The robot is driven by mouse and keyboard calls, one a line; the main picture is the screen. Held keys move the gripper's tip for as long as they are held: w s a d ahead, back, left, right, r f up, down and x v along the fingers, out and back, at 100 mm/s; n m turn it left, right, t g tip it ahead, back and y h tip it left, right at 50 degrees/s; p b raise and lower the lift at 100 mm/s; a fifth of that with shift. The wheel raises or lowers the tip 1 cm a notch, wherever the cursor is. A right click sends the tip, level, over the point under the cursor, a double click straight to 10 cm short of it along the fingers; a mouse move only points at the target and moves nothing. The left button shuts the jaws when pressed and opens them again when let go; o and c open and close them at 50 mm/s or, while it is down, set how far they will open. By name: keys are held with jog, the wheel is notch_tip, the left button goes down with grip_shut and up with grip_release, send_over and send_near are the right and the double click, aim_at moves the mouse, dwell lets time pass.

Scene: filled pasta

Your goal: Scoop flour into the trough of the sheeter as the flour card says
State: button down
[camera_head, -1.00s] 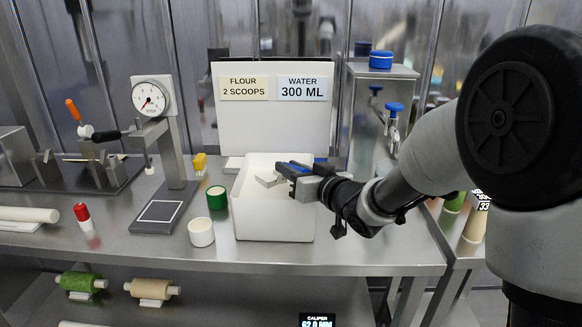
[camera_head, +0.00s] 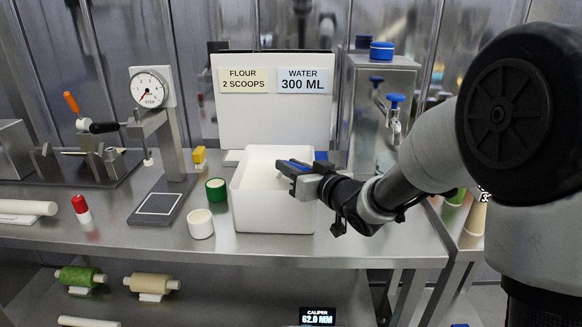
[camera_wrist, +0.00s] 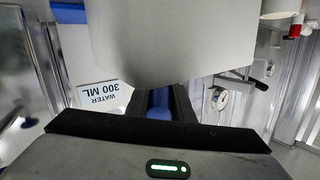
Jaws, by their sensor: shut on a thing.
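The flour card (camera_head: 243,80) reads "FLOUR 2 SCOOPS" on a white board at the back. Below it stands a white bin (camera_head: 275,219) with a pale fill that looks like flour. My gripper (camera_head: 292,170) is over the bin's right part, shut on the scoop. In the wrist view, the scoop's blue handle (camera_wrist: 160,102) is between the fingers and its grey body (camera_wrist: 170,40) fills the upper middle. The scoop's load cannot be seen. I cannot tell for sure which part is the sheeter's trough.
A water card (camera_head: 303,80) reads "300 ML". A steel tank (camera_head: 382,105) with a blue tap stands right of the board. A dial stand (camera_head: 152,88), a green-rimmed cup (camera_head: 216,190) and a white cup (camera_head: 200,224) are left of the bin. A machine with an orange handle (camera_head: 71,101) is farther left.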

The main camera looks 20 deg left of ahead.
jog(key=shift+r, duration=0.15)
notch_tip(320, 180, up, 13)
jog(key=p, duration=1)
dwell(0.4)
